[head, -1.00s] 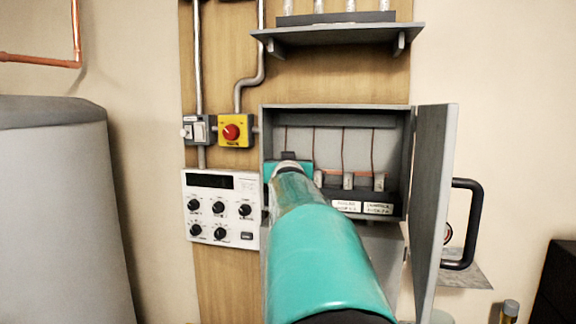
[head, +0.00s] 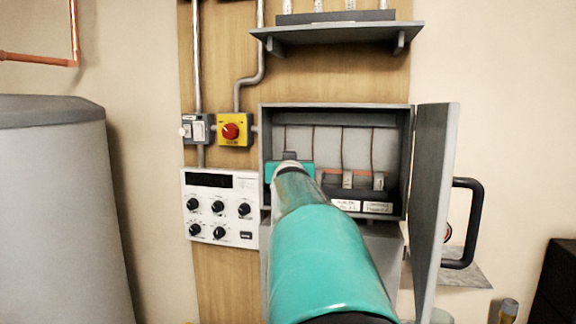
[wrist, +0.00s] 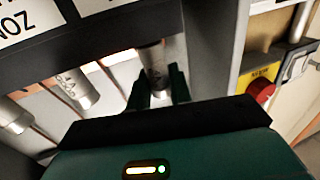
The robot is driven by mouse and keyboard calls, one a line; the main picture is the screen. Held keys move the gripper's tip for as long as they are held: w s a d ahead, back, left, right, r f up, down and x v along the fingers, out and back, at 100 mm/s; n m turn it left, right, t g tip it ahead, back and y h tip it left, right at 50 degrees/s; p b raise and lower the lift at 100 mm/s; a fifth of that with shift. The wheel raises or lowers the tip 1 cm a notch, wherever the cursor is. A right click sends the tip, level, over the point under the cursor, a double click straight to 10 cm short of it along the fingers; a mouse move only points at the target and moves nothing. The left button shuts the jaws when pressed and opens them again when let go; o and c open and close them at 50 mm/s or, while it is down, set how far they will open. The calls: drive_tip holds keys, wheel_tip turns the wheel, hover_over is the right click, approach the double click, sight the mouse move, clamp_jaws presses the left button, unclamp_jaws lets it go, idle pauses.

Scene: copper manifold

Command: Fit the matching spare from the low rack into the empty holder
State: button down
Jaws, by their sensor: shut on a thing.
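My gripper (wrist: 160,84) is shut on a grey cylinder (wrist: 153,58) in the wrist view, with one dark green finger on each side. The cylinder's far end reaches the dark holder strip inside the open grey box (head: 408,150); I cannot tell if it is fully seated. In the head view the gripper's teal body (head: 290,168) is at the left of the box interior, and its fingertips and the cylinder are hidden. Two similar cylinders (head: 348,179) (head: 378,181) stand to the right, also seen in the wrist view (wrist: 76,88). White labels (head: 346,205) are below them.
The box door (head: 435,190) hangs open on the right, with a black handle (head: 468,222). A shelf (head: 335,35) with several upright pieces is above. A control panel (head: 220,208) and a yellow switch (head: 235,129) are on the left. A small cylinder (head: 509,308) shows at the lower right.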

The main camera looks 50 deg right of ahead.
drive_tip(key=shift+f, duration=1)
drive_tip(key=c, duration=1.2)
unclamp_jaws()
drive_tip(key=shift+a, duration=0.1)
